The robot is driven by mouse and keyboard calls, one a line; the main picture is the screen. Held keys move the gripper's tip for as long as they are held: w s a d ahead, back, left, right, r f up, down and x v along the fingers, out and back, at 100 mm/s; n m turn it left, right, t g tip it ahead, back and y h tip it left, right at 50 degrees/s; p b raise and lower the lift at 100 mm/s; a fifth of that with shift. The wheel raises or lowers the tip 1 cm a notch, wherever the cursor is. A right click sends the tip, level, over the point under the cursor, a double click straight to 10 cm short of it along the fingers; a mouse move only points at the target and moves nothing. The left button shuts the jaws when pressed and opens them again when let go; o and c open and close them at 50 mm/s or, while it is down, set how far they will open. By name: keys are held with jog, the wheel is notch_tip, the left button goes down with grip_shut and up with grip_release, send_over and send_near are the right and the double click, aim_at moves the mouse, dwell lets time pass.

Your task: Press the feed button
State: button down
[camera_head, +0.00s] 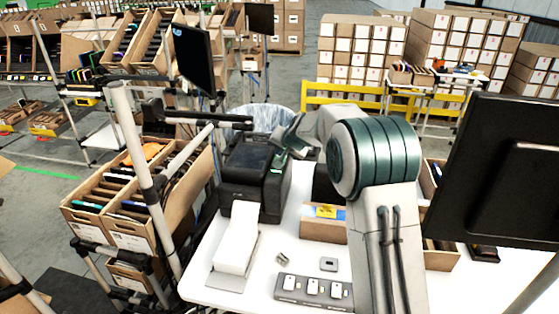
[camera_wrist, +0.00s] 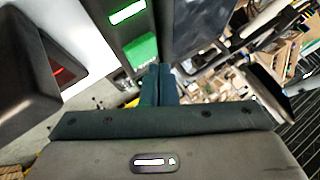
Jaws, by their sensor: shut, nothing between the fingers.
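A black label printer (camera_head: 245,170) stands at the back left of the white table. My gripper (camera_head: 278,158) is at the printer's right front side, its fingers pointing at the printer. In the wrist view, my gripper (camera_wrist: 158,78) has its two dark teal fingers shut together with nothing between them. A bright green button (camera_wrist: 142,50) on the dark panel lies just beyond and left of the fingertips, with small lettering I cannot read. A white-and-green lit strip (camera_wrist: 128,12) is above it. I cannot tell whether the fingertips touch the panel.
A stack of white labels (camera_head: 238,238) lies in front of the printer. A cardboard box (camera_head: 318,230) stands on the table (camera_head: 258,275) beside my arm. A small grey power-strip-like unit (camera_head: 313,291) is at the front edge. A monitor (camera_head: 505,170) blocks the right side.

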dwell(0.7)
jog(key=shift+f+b, duration=0.45)
jog(key=shift+b, duration=0.05)
